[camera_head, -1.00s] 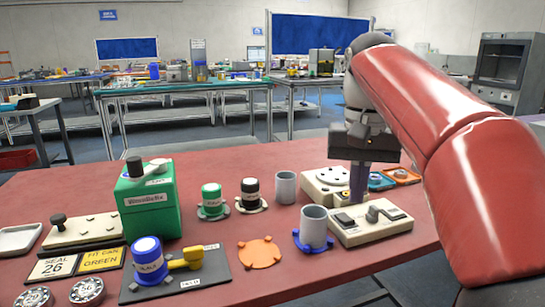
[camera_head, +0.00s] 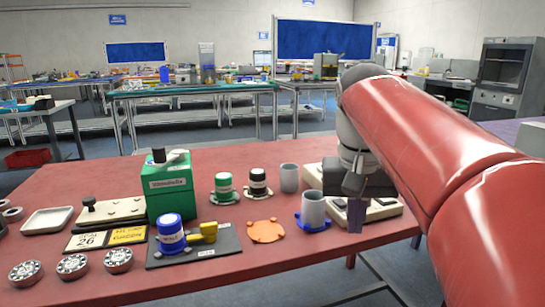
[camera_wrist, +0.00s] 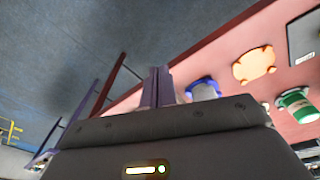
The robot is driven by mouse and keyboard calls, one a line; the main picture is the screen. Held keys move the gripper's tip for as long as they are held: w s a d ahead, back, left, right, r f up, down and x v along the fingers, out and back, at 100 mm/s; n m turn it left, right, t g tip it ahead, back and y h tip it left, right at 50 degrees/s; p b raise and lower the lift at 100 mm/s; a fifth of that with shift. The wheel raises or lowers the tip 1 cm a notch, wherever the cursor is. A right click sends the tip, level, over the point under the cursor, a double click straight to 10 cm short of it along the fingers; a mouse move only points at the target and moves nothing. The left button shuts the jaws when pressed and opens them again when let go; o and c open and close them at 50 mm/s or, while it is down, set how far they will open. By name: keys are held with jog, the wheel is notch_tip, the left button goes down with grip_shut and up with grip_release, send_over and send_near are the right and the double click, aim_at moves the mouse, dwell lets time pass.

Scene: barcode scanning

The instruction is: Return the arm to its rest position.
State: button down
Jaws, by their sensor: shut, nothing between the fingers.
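My red arm reaches in from the right side of the head view. My gripper (camera_head: 355,217) hangs over the right part of the red table (camera_head: 290,284), its fingers pointing down and empty. In the wrist view the purple fingers (camera_wrist: 157,86) are together, with nothing between them. A grey cup (camera_head: 313,207) in a blue holder stands just left of my gripper, apart from it. My arm and gripper hide part of the beige device (camera_head: 381,212) behind them.
An orange disc (camera_head: 266,231), a blue jar (camera_head: 170,232) on a dark plate, a green box (camera_head: 169,190), a green jar (camera_head: 224,185), a black-lidded jar (camera_head: 258,182) and another grey cup (camera_head: 289,178) stand on the table. Floor shows beyond its front right edge.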

jog(key=s+d+f+n+t, duration=0.1)
jog(key=s+f+t, duration=0.3)
jog(key=s+f, duration=0.9)
notch_tip(320, 180, down, 4)
jog(key=shift+d+f+n+t+y, duration=0.1)
jog(key=shift+d+n+t+y, duration=0.2)
jog(key=shift+d+n+y, duration=0.1)
